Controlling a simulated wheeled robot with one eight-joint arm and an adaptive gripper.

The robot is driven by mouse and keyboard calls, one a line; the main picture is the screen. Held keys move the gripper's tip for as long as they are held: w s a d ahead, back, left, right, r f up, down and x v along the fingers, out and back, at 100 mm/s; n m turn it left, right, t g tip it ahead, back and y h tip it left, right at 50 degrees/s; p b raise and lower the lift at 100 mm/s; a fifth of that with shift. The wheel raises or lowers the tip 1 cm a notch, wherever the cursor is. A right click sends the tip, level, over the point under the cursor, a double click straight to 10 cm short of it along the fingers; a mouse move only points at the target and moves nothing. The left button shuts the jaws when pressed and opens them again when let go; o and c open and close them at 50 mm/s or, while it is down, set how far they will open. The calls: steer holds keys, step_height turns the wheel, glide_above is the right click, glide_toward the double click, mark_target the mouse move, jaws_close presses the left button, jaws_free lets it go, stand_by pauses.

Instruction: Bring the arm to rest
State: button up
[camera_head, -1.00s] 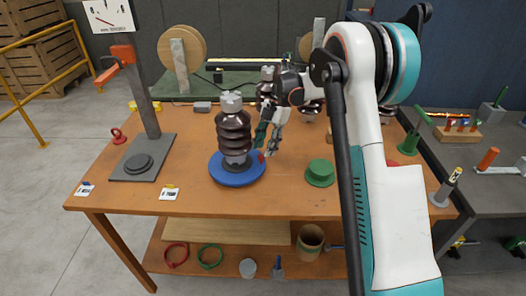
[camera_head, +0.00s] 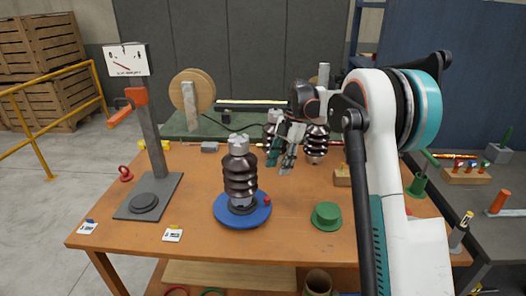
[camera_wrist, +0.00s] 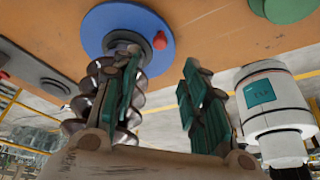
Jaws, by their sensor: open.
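My gripper (camera_head: 281,153) is raised above the table in the head view, to the right of a dark ribbed insulator and higher than its middle. Its two fingers are apart with nothing between them; they also show in the wrist view (camera_wrist: 160,92). The insulator (camera_head: 240,178) stands upright on a round blue base (camera_head: 228,216) with a small red knob. In the wrist view the insulator (camera_wrist: 78,125) shows partly behind the left finger. My arm comes in from the right side of the head view.
More insulators (camera_head: 316,143) stand behind my gripper, partly hidden by it. A green flanged piece (camera_head: 326,216) sits right of the blue base. A tool block (camera_head: 466,175) lies at right.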

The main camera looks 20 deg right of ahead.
steer(key=s+a+r+m+t+h, duration=0.1)
steer(key=s+a+r+m+t, duration=0.1)
steer(key=s+r+m, duration=0.5)
steer(key=s+a+r+m+t+h, duration=0.1)
steer(key=s+a+r+m+t, duration=0.2)
steer(key=s, duration=0.6)
steer(key=s+f+m+t+h, duration=0.1)
steer(key=s+f+m+t, duration=0.1)
steer(key=s+m, duration=0.4)
steer(key=s+a+f+m+t+h, duration=0.1)
steer(key=s+f+m+t, duration=0.1)
steer(key=s+m, duration=0.5)
steer(key=s, duration=0.6)
steer(key=shift+s+a+f, duration=0.2)
steer(key=shift+s+a, duration=0.05)
steer(key=shift+w+r, duration=0.1)
